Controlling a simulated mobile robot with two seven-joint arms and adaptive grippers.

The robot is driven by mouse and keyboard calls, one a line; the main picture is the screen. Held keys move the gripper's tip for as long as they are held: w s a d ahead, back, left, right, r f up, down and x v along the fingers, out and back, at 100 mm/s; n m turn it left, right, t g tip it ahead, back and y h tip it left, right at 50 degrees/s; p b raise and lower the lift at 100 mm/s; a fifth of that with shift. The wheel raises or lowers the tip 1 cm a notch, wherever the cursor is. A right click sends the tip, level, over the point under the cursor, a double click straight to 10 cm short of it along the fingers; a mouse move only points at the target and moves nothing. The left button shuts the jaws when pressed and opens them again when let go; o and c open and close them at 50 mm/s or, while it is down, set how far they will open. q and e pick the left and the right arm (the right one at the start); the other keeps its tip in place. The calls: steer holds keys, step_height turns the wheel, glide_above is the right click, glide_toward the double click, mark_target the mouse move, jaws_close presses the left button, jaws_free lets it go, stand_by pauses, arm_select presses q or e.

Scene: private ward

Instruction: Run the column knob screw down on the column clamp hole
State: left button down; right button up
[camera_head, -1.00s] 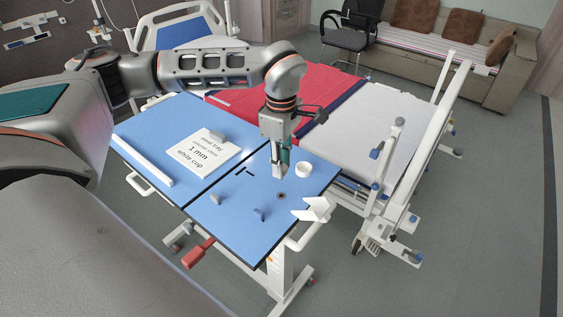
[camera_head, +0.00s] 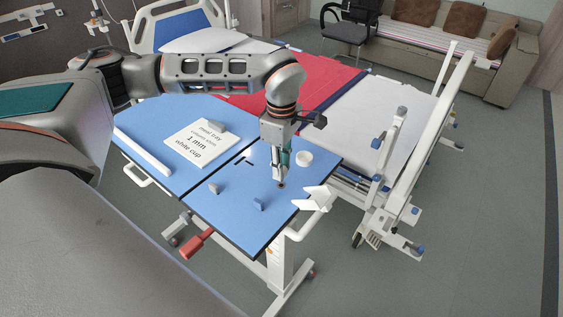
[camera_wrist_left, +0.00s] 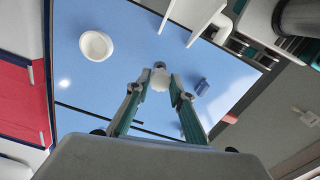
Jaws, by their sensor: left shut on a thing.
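My left gripper (camera_head: 279,175) points down over the blue table top and is shut on a small white round piece, which I take to be the column knob screw (camera_wrist_left: 160,80). In the left wrist view, the knob sits between both fingertips (camera_wrist_left: 159,88). In the head view, the fingers hide most of it. A small dark ring, apparently the column clamp hole (camera_head: 281,186), shows right below the fingertips. I cannot tell whether the screw touches it. In the wrist view, the knob and fingers hide the hole. My right gripper is not in view.
A white cup (camera_head: 304,158) stands right beside the gripper. White angled plates (camera_head: 315,198) stand at the table's right edge. A blue piece (camera_head: 259,205) and a grey piece (camera_head: 213,188) stand nearby. A lettered white board (camera_head: 190,155) lies left. A red handle (camera_head: 194,246) projects below the table edge.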

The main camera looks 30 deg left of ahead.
arm_select(q)
steer(key=shift+f+n, duration=0.25)
steer(key=shift+n, duration=0.15)
steer(key=n, duration=0.8)
steer(key=shift+b, duration=0.4)
steer(key=n, duration=0.3)
steer(key=shift+n, duration=1)
steer(key=shift+f+b, duration=0.7)
steer(key=shift+f, duration=0.2)
steer(key=shift+s+f, duration=0.1)
steer(key=shift+f, duration=0.05)
